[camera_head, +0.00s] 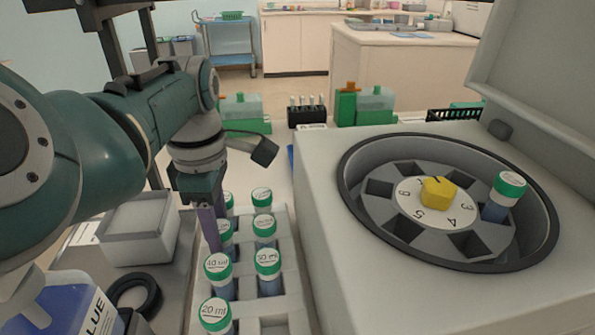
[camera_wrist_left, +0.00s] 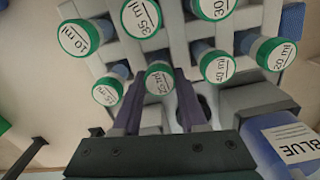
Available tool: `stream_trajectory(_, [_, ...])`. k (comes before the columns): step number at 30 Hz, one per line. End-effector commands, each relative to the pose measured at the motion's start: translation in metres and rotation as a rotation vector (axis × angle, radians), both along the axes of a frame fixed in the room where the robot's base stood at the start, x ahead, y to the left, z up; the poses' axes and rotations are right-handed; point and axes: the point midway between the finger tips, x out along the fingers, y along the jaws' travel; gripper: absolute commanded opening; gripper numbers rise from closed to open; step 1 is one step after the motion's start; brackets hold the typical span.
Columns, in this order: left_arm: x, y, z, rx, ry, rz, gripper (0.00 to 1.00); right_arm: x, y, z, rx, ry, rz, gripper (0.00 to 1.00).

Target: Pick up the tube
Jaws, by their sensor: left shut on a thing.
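The tube (camera_wrist_left: 158,82), green-capped with a white label on top, stands in the rack between the two purple fingers of my left gripper (camera_wrist_left: 160,105), which is shut on it. In the head view the same tube (camera_head: 226,234) is beside the finger of my left gripper (camera_head: 210,228), in the left column behind the 40 ml tube (camera_head: 218,268). The tube's lower part is hidden in the rack. The label on its cap is too small to read surely. My right gripper is not in view.
The grey rack (camera_head: 290,300) holds several other green-capped tubes close around. To its right stands an open centrifuge (camera_head: 330,255) with one tube (camera_head: 507,190) in its rotor.

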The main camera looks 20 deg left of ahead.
Motion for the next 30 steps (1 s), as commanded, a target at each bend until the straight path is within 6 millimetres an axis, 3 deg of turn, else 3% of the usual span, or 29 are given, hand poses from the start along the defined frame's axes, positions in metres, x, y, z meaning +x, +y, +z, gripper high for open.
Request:
stream_trajectory(6, [0.000, 0.000, 0.000, 0.000, 0.000, 0.000, 0.00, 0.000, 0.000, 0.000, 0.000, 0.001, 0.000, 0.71])
stream_trajectory(20, [0.000, 0.000, 0.008, 0.000, -0.001, 0.000, 0.00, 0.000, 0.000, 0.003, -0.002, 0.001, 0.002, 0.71])
stream_trajectory(26, [0.001, 0.000, 0.039, 0.001, -0.004, 0.000, 0.00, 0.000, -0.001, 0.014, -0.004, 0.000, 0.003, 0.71])
stream_trajectory(30, [0.002, 0.000, 0.074, 0.002, -0.007, 0.001, 0.00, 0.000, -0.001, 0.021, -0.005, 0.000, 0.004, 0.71])
